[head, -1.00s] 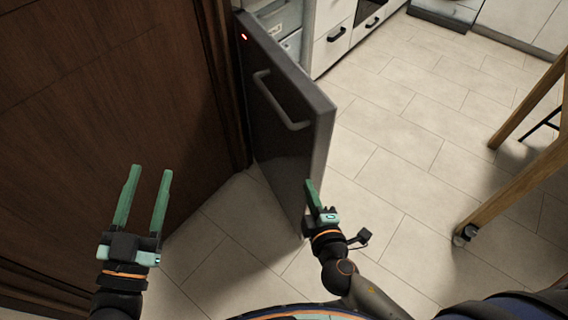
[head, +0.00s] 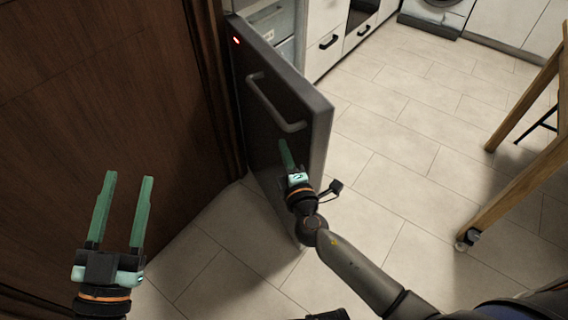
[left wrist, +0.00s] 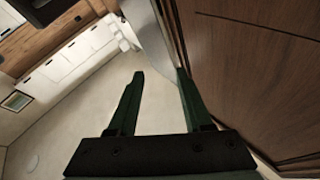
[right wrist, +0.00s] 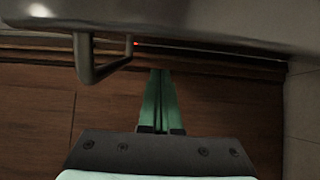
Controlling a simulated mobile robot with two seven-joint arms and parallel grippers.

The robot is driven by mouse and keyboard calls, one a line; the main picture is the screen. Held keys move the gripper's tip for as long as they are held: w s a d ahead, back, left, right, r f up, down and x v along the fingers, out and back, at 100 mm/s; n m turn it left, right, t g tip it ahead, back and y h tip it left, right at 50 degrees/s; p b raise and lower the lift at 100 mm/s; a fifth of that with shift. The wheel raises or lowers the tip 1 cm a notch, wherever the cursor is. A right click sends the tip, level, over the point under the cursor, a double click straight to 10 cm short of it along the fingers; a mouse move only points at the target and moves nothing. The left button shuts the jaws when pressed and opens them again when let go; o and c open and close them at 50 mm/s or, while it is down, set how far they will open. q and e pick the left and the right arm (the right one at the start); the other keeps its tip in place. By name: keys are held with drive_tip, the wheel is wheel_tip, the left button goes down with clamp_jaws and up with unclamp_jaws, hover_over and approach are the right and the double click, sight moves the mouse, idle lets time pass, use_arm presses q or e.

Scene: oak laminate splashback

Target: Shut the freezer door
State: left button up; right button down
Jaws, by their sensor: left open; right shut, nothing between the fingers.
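The freezer door (head: 295,106) is dark grey and stands wide open in the head view, swung out from the cabinet. Its bar handle (head: 270,105) is on the face turned to the left. The handle also shows in the right wrist view (right wrist: 100,66). My right gripper (head: 285,148) is shut and empty, in front of the door's lower part on the handle side, below the handle. Whether it touches the door I cannot tell. My left gripper (head: 127,183) is open and empty, left of the door in front of the brown panel. The freezer interior (head: 276,27) shows partly behind the door.
A brown wooden panel (head: 90,90) fills the left side. White drawers (head: 325,40) stand beyond the door. A wooden-legged table or trolley (head: 510,190) on a caster stands at right. The tiled floor (head: 390,150) between is clear.

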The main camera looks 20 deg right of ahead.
drive_tip(key=shift+w+d, duration=0.2)
drive_tip(key=shift+d, duration=1.1)
drive_tip(key=shift+d, duration=0.15)
